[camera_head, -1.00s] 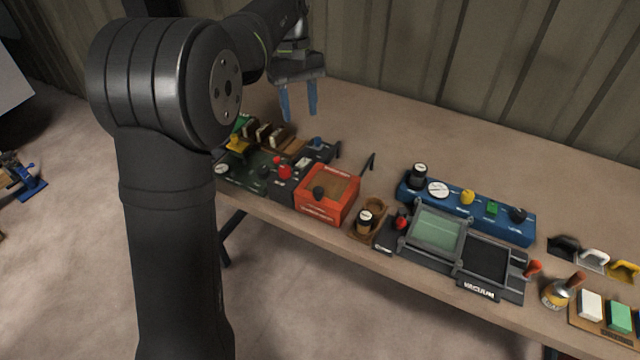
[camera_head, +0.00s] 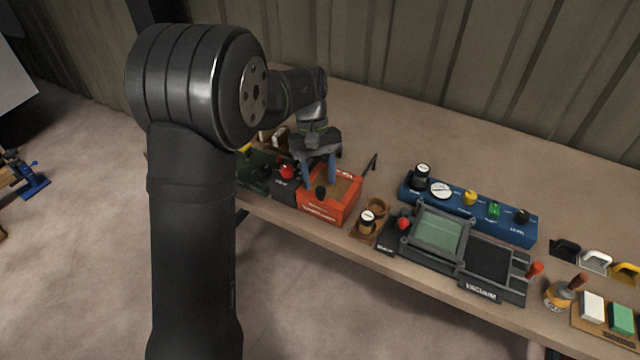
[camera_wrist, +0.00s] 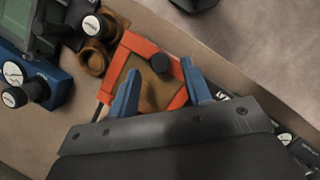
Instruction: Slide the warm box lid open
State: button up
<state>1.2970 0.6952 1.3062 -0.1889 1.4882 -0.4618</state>
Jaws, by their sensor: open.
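The warm box is an orange-red box (camera_head: 322,211) near the front edge of the bench, with a brown lid panel (camera_head: 346,187) in its top. A dark round knob (camera_head: 321,192) stands on the lid toward the front; in the wrist view the knob (camera_wrist: 160,63) sits at the box's far edge. My gripper (camera_head: 319,182) is open, its blue fingers pointing down over the box. In the wrist view my gripper (camera_wrist: 163,82) has its fingers apart over the lid, with the knob beyond the tips, nearer the right finger. I cannot tell whether the fingers touch anything. The lid looks closed.
A dark unit with a red button (camera_head: 287,172) stands just left of the box. A wooden holder with a white-topped knob (camera_head: 367,217) is close on the right. Further right are a blue panel (camera_head: 470,213) and a vacuum frame (camera_head: 464,257).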

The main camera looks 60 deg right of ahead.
jog(key=shift+x, duration=1.3)
grip_shut()
send_near(343, 172)
jog(key=x, duration=0.5)
jog(key=shift+a+f, duration=0.1)
jog(key=shift+f, duration=0.1)
grip_release()
jog(key=v, duration=1.2)
